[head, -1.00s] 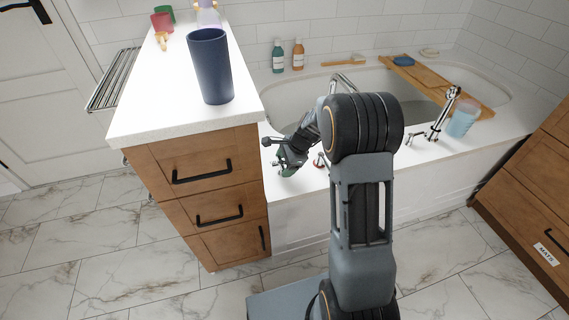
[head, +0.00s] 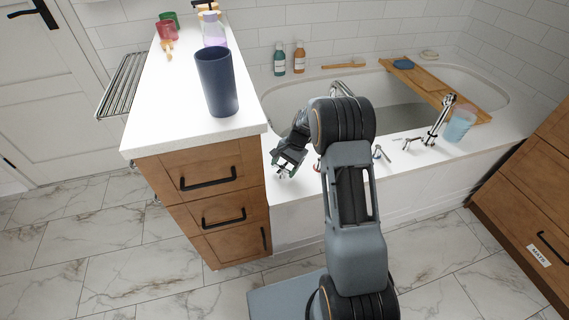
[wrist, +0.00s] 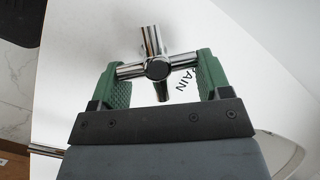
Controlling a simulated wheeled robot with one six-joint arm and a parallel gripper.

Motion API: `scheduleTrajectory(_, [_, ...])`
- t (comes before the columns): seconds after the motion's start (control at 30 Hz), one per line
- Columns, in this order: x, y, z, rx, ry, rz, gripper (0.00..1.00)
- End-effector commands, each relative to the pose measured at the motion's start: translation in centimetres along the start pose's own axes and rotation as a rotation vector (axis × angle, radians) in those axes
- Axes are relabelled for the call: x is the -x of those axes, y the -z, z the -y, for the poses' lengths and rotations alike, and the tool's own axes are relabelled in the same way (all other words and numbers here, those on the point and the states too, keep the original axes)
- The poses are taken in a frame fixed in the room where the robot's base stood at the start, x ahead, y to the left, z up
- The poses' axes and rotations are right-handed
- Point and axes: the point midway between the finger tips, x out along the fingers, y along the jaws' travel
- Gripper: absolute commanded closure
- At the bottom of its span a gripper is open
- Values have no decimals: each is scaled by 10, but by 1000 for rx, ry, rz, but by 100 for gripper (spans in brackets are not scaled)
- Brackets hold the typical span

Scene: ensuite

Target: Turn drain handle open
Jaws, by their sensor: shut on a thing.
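The drain handle is a chrome cross-shaped tap (wrist: 157,69) on the white tub deck, seen from above in the wrist view. Black lettering reading "AIN" (wrist: 186,79) shows beside it, partly covered by the handle. My gripper (wrist: 160,64) has green pads on either side of the cross and is shut on its two opposite side arms. The other two arms point up and down in the picture, between the pads. In the head view my gripper (head: 284,168) is low over the tub deck beside the wooden cabinet, and the handle is mostly hidden there.
The wooden cabinet (head: 215,178) stands close to the left of my gripper, with a dark blue cup (head: 216,82) on its top. Chrome tub fittings (head: 437,122) and a clear blue cup (head: 460,123) stand farther right on the deck. A wooden tray (head: 437,90) spans the tub.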

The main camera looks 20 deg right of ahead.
Motion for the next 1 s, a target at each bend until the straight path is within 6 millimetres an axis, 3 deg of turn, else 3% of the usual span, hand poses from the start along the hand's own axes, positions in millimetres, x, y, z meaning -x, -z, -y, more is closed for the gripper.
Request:
scheduleTrajectory(0.6, [-3,-1,4,515,-224,121,53])
scheduleTrajectory(1.0, [-5,-2,6,737,-315,169,53])
